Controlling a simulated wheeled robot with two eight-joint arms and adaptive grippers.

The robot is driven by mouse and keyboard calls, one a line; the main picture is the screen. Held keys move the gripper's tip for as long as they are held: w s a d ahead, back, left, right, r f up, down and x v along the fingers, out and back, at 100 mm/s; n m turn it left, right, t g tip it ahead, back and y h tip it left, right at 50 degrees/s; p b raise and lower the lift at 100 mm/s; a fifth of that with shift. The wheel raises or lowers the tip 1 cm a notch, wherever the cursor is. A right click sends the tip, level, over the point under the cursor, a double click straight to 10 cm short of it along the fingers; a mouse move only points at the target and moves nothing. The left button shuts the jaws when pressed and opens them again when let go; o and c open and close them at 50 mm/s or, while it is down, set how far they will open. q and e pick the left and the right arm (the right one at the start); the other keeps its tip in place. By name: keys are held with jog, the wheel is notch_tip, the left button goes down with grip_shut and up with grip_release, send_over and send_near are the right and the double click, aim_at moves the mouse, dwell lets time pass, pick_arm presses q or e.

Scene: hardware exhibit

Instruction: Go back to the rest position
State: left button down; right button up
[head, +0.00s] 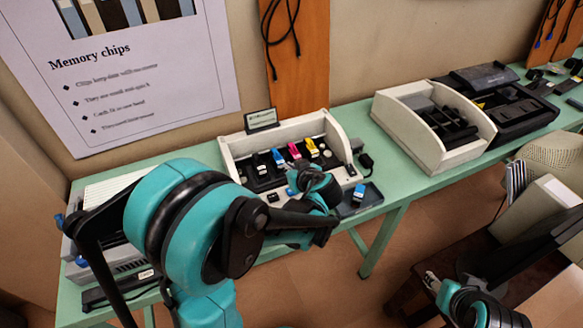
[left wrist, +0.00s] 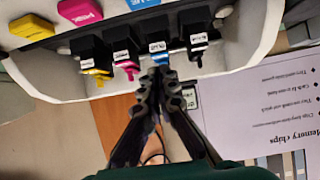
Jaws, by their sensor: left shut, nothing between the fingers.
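My left gripper (head: 318,188) is over the front part of a white chip holder (head: 335,135) on the green table. In the left wrist view its fingertips (left wrist: 160,82) are together and empty, overlapping the blue stick in the picture; I cannot tell whether they touch it. The holder carries a white-labelled stick (head: 260,168), a blue stick (head: 278,158), a magenta stick (head: 294,151) and a yellow stick (head: 311,147) in a row. My left arm hides the holder's front left. My right arm shows at the lower right, its gripper (head: 433,283) only partly visible and unclear.
A small dark tray (head: 374,196) with a blue-labelled piece stands right of the holder. Farther right are a white bin (head: 402,121) and a black case (head: 520,108). A dark stool (head: 478,262) with boxes stands at the lower right.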

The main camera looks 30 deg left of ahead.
pick_arm(q)
jog(key=shift+s+d+f, duration=0.15)
jog(key=shift+s+d, duration=0.1)
jog(key=shift+d, duration=0.05)
jog(key=shift+w+a+f, duration=0.1)
jog(key=shift+a, duration=0.1)
pick_arm(e)
jog(key=shift+s+d+f, duration=0.1)
jog(key=shift+d, duration=0.1)
pick_arm(q)
jog(key=shift+d, duration=0.1)
jog(key=s+d+r+m+h, duration=0.2)
jog(key=s+d+m+h, duration=0.2)
jog(key=s, duration=0.5)
jog(key=s+d+r+m+h, duration=0.1)
jog(key=s+d+m+h, duration=0.3)
jog(key=s, duration=0.5)
jog(key=d+m, duration=0.1)
jog(key=d, duration=0.1)
jog(key=shift+s+d+r+m+h, duration=0.15)
jog(key=shift+d+r+m+h, duration=0.15)
jog(key=shift+r+m, duration=0.1)
